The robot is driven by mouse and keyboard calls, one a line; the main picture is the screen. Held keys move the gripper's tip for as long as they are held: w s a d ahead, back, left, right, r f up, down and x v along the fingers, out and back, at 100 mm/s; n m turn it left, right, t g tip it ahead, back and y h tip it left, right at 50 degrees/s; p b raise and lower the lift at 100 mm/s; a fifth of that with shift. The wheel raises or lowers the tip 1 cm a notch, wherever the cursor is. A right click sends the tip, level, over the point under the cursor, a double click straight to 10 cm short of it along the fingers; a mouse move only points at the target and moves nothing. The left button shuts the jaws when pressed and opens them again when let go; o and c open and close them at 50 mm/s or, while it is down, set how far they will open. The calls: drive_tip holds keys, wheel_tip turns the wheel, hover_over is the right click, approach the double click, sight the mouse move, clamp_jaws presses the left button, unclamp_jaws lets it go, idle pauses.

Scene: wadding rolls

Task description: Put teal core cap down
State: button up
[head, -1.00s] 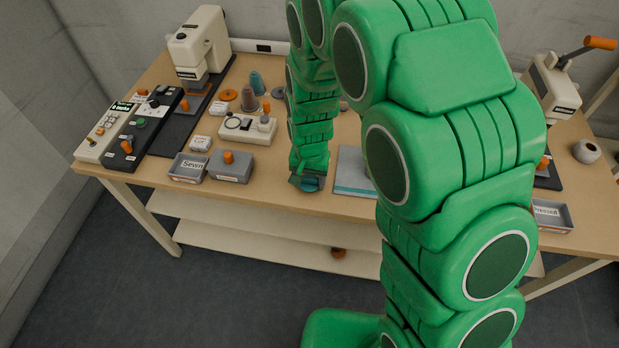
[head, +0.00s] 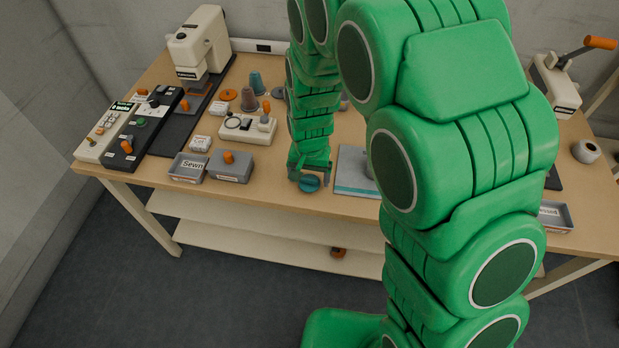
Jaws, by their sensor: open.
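The teal core cap (head: 309,184) shows as a small round disc at the table's front, left of the grey-and-teal pad. It appears to lie on the table top. My gripper (head: 309,169) is right above and behind it, pointing down, with its fingers apart. Whether a finger still touches the cap's far side cannot be told from this view.
The grey-and-teal pad (head: 355,186) lies close to the right, partly hidden by my arm. Grey bins (head: 230,167) stand to the left, one labelled "Sewn" (head: 187,168). Thread cones (head: 248,104) and a white device (head: 247,129) stand behind. The table's front edge is near.

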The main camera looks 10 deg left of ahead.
sight(310, 179)
wheel_tip(310, 179, up, 10)
drive_tip(key=shift+r, duration=0.25)
idle(0.3)
drive_tip(key=shift+d, duration=0.1)
drive_tip(key=s+d+r, duration=0.5)
drive_tip(key=d, duration=0.3)
drive_tip(key=s+d+r, duration=0.5)
drive_tip(key=d, duration=0.3)
drive_tip(key=s+d+r+g, duration=0.1)
drive_tip(key=s+d, duration=0.3)
drive_tip(key=s, duration=0.4)
drive_tip(key=s+d+r, duration=0.3)
drive_tip(key=s+d, duration=0.2)
drive_tip(key=s, duration=0.3)
drive_tip(key=shift+g, duration=0.4)
